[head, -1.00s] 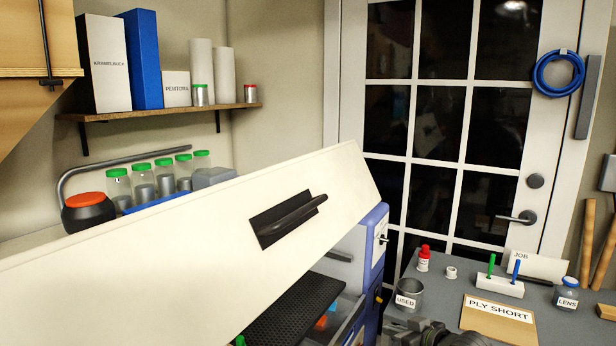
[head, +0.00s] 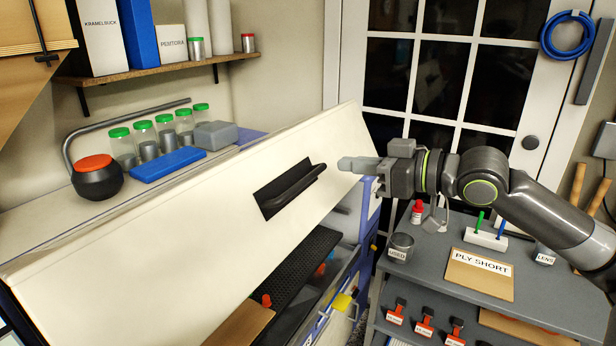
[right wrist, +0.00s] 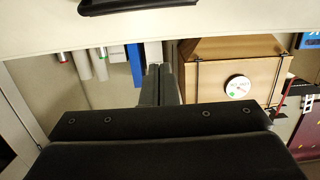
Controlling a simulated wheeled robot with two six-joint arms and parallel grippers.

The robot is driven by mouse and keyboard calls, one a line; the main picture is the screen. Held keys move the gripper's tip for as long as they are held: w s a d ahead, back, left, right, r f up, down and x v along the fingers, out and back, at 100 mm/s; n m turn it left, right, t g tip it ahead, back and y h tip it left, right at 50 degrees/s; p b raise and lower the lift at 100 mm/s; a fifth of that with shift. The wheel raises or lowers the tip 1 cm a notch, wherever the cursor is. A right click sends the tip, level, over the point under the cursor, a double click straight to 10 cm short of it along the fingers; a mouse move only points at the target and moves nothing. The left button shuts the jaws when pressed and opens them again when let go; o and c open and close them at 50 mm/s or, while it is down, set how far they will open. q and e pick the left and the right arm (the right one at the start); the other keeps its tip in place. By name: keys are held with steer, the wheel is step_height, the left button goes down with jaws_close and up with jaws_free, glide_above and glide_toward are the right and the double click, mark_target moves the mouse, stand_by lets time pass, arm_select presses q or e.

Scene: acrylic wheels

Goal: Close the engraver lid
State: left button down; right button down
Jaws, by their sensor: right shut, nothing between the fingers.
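The engraver lid (head: 180,235) is a long cream panel, raised and tilted, with the engraver's dark bed (head: 290,275) showing below it. A dark handle (head: 292,190) sits in a black recess near the lid's right end. My right gripper (head: 345,163) is shut and empty, pointing left, close to the lid's upper right corner in the head view. I cannot tell if it touches the lid. In the right wrist view the shut fingers (right wrist: 160,85) point toward the lid (right wrist: 200,28), whose dark recess shows at the top. My left gripper is not in view.
A grey bench (head: 430,260) at right holds a "USED" tin (head: 400,247), a "PLY SHORT" board (head: 480,274) and small bottles. Behind the lid stand green-capped jars (head: 146,140), a black pot with an orange lid (head: 96,176) and a blue case (head: 168,164).

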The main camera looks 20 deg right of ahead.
steer(key=p, duration=0.3)
glide_above(308, 181)
steer(key=s+a, duration=0.1)
steer(key=s, duration=0.3)
steer(key=shift+f, duration=0.55)
steer(key=f, duration=0.2)
steer(key=f+p, duration=0.1)
steer(key=f, duration=0.1)
steer(key=shift+w+a, duration=0.15)
steer(key=shift+a, duration=0.1)
steer(key=shift+f, duration=0.1)
